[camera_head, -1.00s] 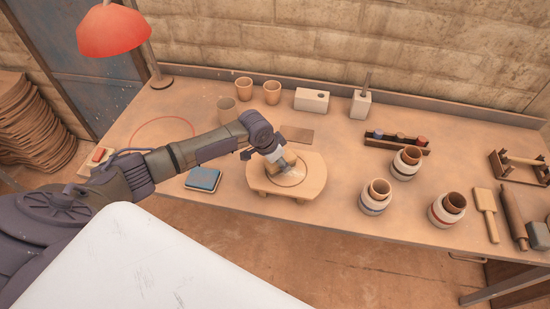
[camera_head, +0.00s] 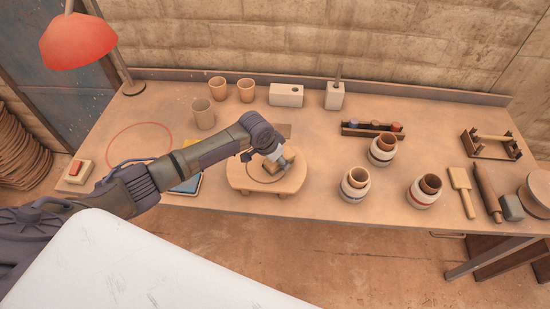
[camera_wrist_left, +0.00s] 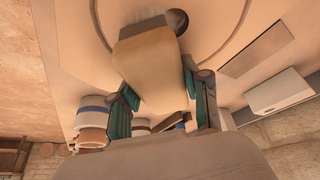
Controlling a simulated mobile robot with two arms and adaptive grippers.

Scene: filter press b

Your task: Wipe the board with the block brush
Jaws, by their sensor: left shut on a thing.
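The board (camera_head: 242,178) is a low round wooden stand on short feet, with a ring line on its top, at the middle front of the bench. My left gripper (camera_head: 278,161) is over its right back part, shut on the block brush (camera_head: 292,161). In the left wrist view the brush (camera_wrist_left: 150,65) is a tan block between the green-padded fingers (camera_wrist_left: 160,95), its far end at the board's surface (camera_wrist_left: 215,25). I cannot tell whether it touches. A dark round spot (camera_wrist_left: 177,20) shows beside the brush's far end. My right gripper is not in view.
Several banded jars (camera_head: 355,184) stand to the right of the board. A blue-topped box (camera_head: 187,185) lies to its left, partly behind my arm. Cups (camera_head: 203,113) and white blocks (camera_head: 286,95) stand behind. The bench front beside the board is clear.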

